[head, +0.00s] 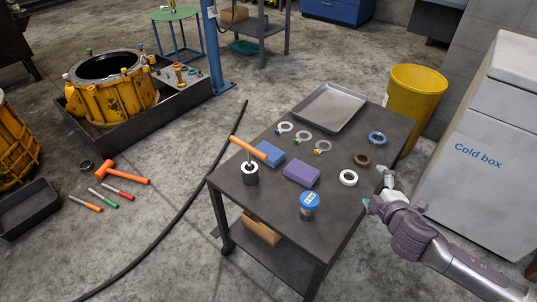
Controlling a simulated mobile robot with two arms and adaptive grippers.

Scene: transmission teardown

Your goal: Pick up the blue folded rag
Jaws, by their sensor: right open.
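The blue folded rag (270,154) lies flat on the dark cart top, left of its middle. A purple folded cloth (301,174) lies just to its right and nearer to me, apart from it. The orange handle (248,147) of an upright tool rises close to the rag's left side. My right gripper (377,188) is at the right edge of the cart, fingers toward the cart top. It is open and empty, well to the right of the rag. My left gripper is not in view.
On the cart (270,228) are a blue-lidded jar (309,207), a white ring (348,177), a brown ring (361,159), a blue ring (377,138), several tagged rings and a tray (328,107). The cold box (481,150) and yellow bin (414,95) stand to the right.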

